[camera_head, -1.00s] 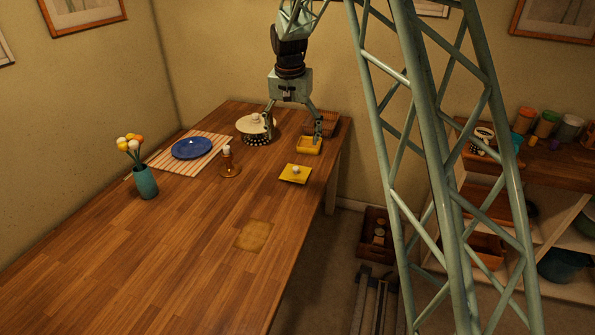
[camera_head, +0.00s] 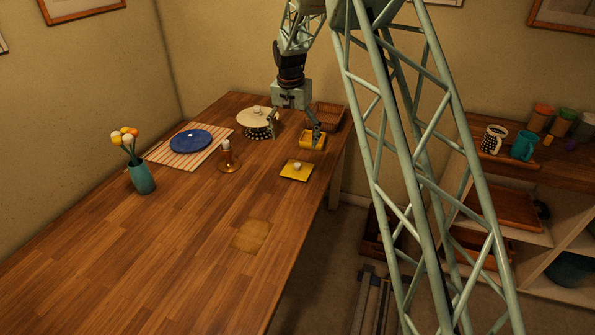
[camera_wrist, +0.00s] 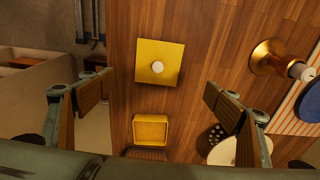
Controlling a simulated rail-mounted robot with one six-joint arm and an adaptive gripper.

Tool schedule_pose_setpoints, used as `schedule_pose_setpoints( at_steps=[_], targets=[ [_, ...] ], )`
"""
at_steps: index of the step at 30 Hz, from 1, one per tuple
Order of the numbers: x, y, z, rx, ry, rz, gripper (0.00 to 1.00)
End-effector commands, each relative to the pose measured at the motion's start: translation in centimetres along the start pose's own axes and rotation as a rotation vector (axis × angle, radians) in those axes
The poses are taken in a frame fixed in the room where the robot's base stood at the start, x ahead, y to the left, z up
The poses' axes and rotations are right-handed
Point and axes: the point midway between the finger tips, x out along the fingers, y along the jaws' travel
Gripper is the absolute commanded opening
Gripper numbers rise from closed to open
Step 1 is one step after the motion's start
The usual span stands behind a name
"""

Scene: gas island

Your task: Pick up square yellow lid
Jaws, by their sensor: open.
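The square yellow lid (camera_head: 297,171) with a round white knob lies flat on the wooden table near its right edge. In the wrist view the lid (camera_wrist: 148,70) is fully visible, ahead of the fingers and between their lines. My gripper (camera_head: 294,139) is open and empty above the far part of the table, farther back than the lid. Its two fingers (camera_wrist: 158,106) show wide apart in the wrist view. The yellow square dish (camera_head: 312,140) sits behind the lid, beside and partly behind the right finger; the wrist view shows it open on top (camera_wrist: 151,117).
A brown basket (camera_head: 328,116) stands at the far right corner. A pot with a pale lid (camera_head: 256,117) is left of the gripper. A copper candle holder (camera_head: 228,162), a blue plate (camera_head: 191,140) and a teal vase (camera_head: 141,177) stand to the left. The near table is mostly clear.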

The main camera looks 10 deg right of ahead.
Motion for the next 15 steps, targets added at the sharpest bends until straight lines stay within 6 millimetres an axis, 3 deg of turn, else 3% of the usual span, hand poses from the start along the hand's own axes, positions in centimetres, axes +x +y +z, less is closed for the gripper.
schedule_pose_setpoints(
  at_steps=[8,15],
  targets=[
    [1.3,0.0,0.0,0.000,0.000,0.000,0.82],
    [4.3,0.1,0.1,0.000,-0.001,0.001,0.82]
  ],
)
